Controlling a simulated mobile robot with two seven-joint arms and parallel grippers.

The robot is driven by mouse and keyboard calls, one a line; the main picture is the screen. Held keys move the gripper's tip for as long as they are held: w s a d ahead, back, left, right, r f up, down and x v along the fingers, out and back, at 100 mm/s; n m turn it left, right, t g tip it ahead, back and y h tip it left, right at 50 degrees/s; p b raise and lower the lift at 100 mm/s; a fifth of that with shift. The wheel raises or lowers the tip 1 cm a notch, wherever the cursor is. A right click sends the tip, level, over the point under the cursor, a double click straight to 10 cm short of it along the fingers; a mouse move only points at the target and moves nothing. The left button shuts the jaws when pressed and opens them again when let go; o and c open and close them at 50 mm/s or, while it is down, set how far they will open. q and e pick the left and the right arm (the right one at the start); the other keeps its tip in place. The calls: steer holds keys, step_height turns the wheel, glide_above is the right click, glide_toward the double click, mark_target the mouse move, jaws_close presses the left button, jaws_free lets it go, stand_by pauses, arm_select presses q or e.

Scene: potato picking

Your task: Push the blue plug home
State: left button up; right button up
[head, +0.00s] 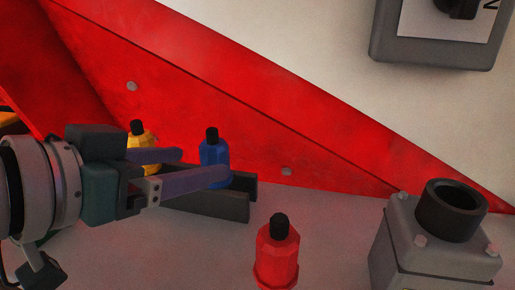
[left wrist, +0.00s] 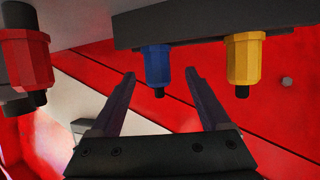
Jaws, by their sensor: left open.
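The blue plug (head: 214,152) has a black tip and stands upright at a dark grey holder (head: 205,205). It also shows in the left wrist view (left wrist: 158,62), between the tips of my fingers. My left gripper (head: 205,165) is open, with one purple finger in front of the blue plug and the other to its left. In the left wrist view my gripper (left wrist: 160,78) shows a gap on both sides of the plug. The plug's lower part is partly hidden by the near finger. My right gripper is not in view.
A yellow plug (head: 141,140) stands left of the blue one, partly behind my gripper. A red plug (head: 278,252) stands at the front. A grey box with a black round socket (head: 450,205) is at the right. A red sloping panel (head: 240,110) rises behind.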

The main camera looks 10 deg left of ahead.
arm_select(q)
steer(key=x, duration=0.5)
steer(key=shift+d+f, duration=0.15)
steer(key=shift+f, duration=0.1)
steer(key=shift+s, duration=0.1)
jaws_close()
stand_by(0.3)
